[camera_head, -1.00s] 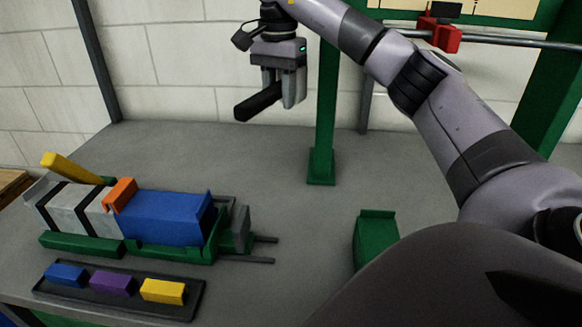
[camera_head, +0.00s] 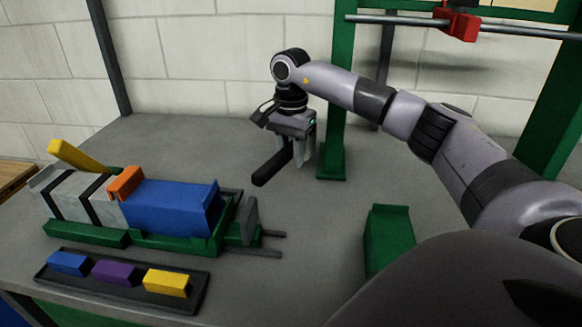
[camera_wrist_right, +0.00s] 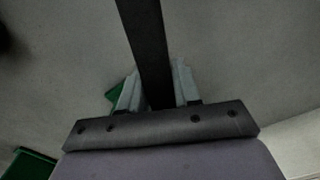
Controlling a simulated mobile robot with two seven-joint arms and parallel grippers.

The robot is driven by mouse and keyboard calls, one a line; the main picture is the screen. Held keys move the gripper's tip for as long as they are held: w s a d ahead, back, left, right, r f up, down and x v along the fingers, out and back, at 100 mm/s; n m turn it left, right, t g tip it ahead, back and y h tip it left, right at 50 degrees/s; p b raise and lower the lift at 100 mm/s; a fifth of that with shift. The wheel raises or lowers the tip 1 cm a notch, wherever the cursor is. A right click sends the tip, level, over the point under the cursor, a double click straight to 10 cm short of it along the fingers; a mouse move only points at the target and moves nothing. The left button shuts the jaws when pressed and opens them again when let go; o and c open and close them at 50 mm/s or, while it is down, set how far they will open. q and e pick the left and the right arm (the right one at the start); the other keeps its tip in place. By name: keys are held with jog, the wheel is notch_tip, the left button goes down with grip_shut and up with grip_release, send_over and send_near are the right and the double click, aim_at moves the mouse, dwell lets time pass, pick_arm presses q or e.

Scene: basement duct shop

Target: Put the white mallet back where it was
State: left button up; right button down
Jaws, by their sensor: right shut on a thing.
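My right gripper (camera_head: 303,158) hangs over the back middle of the bench, fingers downward. It is shut on a black bar (camera_head: 268,171), which sticks out toward the lower left. In the right wrist view the black bar (camera_wrist_right: 146,40) runs between the two fingers (camera_wrist_right: 157,88). The bar may be the mallet's handle; no white mallet head shows in either view. The bar appears apart from the bench top, but its exact height is hard to tell. My left gripper is not in view.
A green fixture (camera_head: 88,236) holds a blue block (camera_head: 165,208) and black-banded grey pieces at left. A dark tray (camera_head: 190,303) with coloured blocks lies in front. A green post (camera_head: 333,130) stands close behind the gripper. A green block (camera_head: 390,238) sits at right. The middle bench (camera_head: 310,215) is clear.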

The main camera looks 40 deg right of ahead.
aim_at(291, 181)
jog(key=shift+f, duration=1.9)
jog(key=shift+f, duration=0.1)
jog(key=c, duration=0.8)
grip_release()
notch_tip(291, 181, up, 12)
jog(key=shift+r, duration=0.1)
